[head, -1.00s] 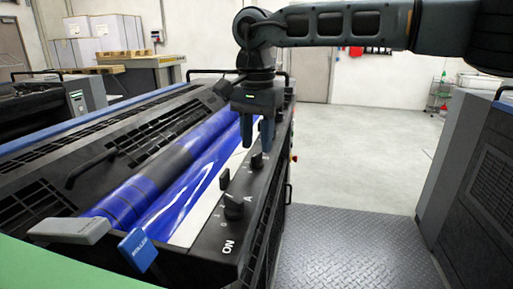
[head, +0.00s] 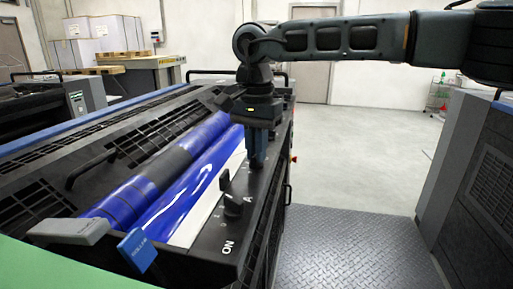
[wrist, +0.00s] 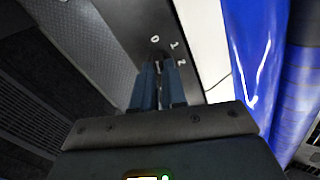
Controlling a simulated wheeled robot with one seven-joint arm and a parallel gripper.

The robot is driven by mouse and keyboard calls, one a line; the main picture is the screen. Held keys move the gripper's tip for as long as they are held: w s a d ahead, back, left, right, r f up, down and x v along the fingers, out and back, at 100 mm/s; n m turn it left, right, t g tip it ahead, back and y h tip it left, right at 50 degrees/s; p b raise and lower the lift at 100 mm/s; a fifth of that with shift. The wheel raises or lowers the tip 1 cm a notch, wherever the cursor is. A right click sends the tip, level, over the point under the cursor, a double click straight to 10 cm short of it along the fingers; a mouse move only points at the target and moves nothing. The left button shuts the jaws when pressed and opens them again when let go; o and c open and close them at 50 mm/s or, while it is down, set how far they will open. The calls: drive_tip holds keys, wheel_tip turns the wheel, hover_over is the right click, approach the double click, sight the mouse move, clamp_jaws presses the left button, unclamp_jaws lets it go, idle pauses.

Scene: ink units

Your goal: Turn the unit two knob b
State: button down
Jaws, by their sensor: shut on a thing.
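The ink unit has a black control strip (head: 213,241) along its right edge, marked "ON". A black knob beside a white "A" (head: 235,205) stands on the near part. The farther knob, seen earlier under my fingers, is now hidden by them in both views. My gripper (head: 257,164) points down at that spot, its two blue-grey fingers close together and shut on this knob. In the wrist view the fingers (wrist: 158,66) reach down to the strip, with the white marks 0, 1 and 2 (wrist: 170,44) just beyond the tips.
Blue ink rollers (head: 170,190) lie left of the strip. A small black upright piece (head: 224,180) stands beside it. A grey lever (head: 70,230) and a blue lever (head: 138,250) are at the near end. Tread-plate floor (head: 330,245) is clear to the right; another machine (head: 480,170) stands beyond.

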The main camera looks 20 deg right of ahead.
drive_tip(key=shift+m, duration=0.4)
drive_tip(key=m, duration=0.4)
drive_tip(key=shift+p, duration=0.35)
drive_tip(key=m, duration=1)
drive_tip(key=shift+d, duration=0.1)
drive_tip(key=m, duration=0.4)
drive_tip(key=shift+m, duration=0.4)
drive_tip(key=c, duration=1.2)
unclamp_jaws()
drive_tip(key=shift+r, duration=0.1)
